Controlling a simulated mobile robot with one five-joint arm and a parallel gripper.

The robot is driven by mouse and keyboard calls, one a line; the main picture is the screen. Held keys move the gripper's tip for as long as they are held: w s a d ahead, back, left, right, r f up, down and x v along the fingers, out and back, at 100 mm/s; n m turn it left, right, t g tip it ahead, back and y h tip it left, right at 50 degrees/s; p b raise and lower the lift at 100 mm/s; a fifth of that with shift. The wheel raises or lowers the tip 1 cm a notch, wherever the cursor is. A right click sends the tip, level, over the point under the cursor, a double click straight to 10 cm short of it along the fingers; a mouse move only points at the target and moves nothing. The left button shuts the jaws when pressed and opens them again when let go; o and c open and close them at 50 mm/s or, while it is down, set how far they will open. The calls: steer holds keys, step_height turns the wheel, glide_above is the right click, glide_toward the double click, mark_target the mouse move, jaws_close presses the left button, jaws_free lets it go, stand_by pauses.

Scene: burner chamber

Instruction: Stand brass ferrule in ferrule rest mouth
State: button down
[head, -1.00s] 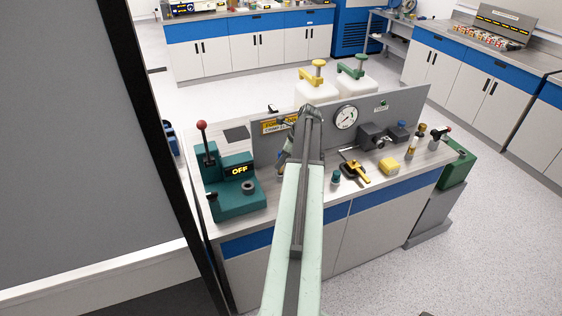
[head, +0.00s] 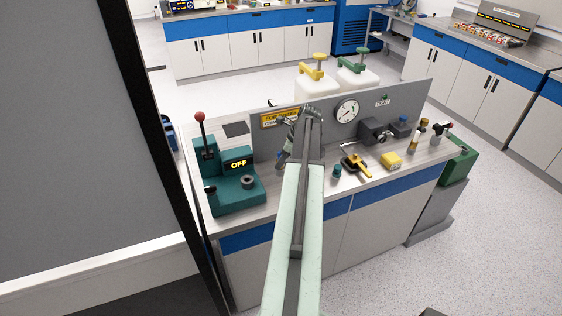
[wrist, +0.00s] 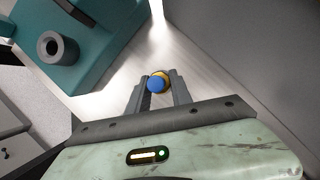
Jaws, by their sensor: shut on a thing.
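My gripper (wrist: 158,84) is shut on a small rounded thing with a blue end (wrist: 156,84) and a brass-yellow rim (wrist: 167,76). This may be the brass ferrule, but most of it is hidden. In the head view, my gripper (head: 281,163) is near the panel's left part, right of the teal machine (head: 232,190). A grey ring with a dark hole (wrist: 60,50) stands on the teal machine, left of my gripper and apart from it. It also shows in the head view (head: 248,182). I cannot tell whether this ring is the ferrule rest mouth.
A grey upright panel (head: 365,128) with a gauge (head: 347,110) stands behind my gripper. A red-knobbed lever (head: 200,118) rises from the machine.

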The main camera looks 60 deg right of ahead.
steer(key=c, duration=1.1)
jaws_free()
steer(key=shift+f, duration=0.1)
steer(key=shift+o, duration=0.2)
steer(key=a+p+v, duration=0.1)
steer(key=p+v, duration=0.6)
steer(key=shift+s+d+r, duration=0.2)
steer(key=shift+d+r, duration=0.15)
steer(key=shift+d, duration=0.2)
